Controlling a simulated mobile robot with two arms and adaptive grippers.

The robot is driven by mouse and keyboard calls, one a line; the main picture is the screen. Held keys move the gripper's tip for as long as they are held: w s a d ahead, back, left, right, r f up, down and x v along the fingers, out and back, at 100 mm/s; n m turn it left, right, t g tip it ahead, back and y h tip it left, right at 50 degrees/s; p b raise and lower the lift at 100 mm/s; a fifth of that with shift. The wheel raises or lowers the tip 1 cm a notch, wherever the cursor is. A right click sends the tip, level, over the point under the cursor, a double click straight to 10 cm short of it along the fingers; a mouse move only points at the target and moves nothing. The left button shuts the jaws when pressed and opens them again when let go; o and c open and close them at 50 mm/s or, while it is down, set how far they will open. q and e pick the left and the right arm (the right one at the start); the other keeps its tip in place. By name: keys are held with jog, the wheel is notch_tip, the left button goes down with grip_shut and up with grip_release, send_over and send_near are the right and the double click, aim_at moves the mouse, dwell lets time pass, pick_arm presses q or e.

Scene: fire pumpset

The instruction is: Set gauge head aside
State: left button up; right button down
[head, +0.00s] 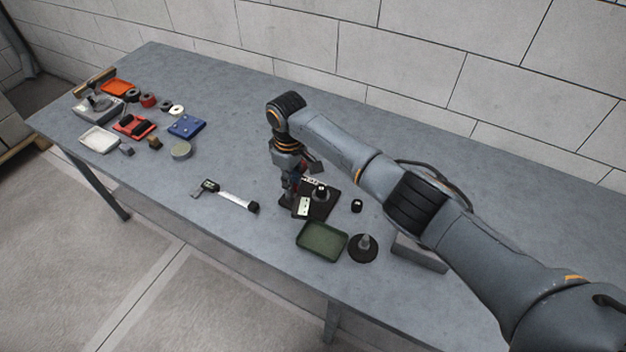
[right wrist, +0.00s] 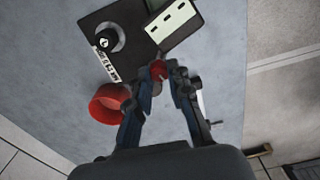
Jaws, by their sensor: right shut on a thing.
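My right gripper (head: 293,190) is low over the black base plate (head: 318,209) on the table. In the right wrist view its fingers (right wrist: 158,78) are shut on a small red part, which I take to be the gauge head (right wrist: 158,69). The plate carries a round black post (right wrist: 107,38) and a white block with dark slots (right wrist: 173,27). The arm and fingers hide part of the gauge head. My left gripper is out of view.
A green tray (head: 321,241) and a round black stand (head: 363,247) sit in front of the plate. A small black piece (head: 357,205) lies to its right. A silver tool (head: 232,197) lies left. Several parts crowd the far left end; bare table lies between.

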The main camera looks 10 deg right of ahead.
jog(key=shift+a+m, duration=0.2)
jog(key=shift+m, duration=0.2)
jog(key=shift+s+a+m+p, duration=0.1)
jog(key=shift+m+p, duration=0.25)
jog(key=shift+m, duration=0.05)
jog(key=shift+a, duration=0.1)
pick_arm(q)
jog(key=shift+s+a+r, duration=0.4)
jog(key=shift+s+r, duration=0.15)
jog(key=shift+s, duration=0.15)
pick_arm(e)
jog(key=shift+m, duration=0.4)
jog(key=c, duration=1.2)
grip_release()
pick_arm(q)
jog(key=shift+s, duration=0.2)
pick_arm(e)
notch_tip(320, 180, up, 12)
